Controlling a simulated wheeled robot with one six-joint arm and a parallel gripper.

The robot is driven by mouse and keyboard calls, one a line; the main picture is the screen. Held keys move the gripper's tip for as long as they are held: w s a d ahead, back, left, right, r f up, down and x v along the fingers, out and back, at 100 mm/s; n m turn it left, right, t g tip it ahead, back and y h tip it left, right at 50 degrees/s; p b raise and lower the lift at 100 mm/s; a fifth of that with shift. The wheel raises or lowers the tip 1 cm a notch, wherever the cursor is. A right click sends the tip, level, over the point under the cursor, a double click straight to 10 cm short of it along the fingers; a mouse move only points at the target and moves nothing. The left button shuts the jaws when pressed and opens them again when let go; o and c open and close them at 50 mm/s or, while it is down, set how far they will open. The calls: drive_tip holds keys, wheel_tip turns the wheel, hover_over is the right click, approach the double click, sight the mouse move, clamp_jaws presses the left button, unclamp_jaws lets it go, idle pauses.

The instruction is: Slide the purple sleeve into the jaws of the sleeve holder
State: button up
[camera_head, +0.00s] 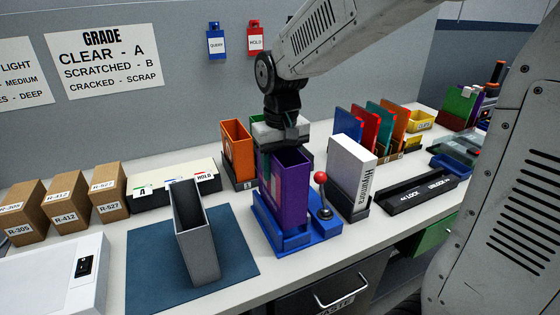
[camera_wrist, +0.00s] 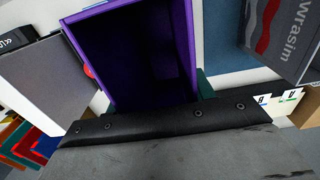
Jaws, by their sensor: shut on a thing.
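The purple sleeve (camera_head: 290,195) stands upright with its open, empty mouth facing up. In the wrist view the sleeve's dark inside (camera_wrist: 135,55) shows beyond my gripper. The blue sleeve holder (camera_head: 322,227) is directly under and around the sleeve's lower end. A red-knobbed lever (camera_head: 321,178) stands at the holder's right. The sleeve's bottom is hidden behind the holder's front part, so I cannot tell whether it is fully seated.
A grey open sleeve (camera_head: 199,245) stands on a blue mat (camera_head: 145,268) to the left. A white Hiramura case (camera_head: 350,175) is close right of the holder. An orange sleeve (camera_head: 237,148) stands behind. A black lock/unlock strip (camera_head: 415,196) lies farther right. Brown boxes (camera_head: 66,199) line the left.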

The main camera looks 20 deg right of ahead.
drive_tip(key=shift+f, duration=2.9)
drive_tip(key=o, duration=1.7)
drive_tip(key=shift+r, duration=0.1)
drive_tip(key=shift+r, duration=3.95)
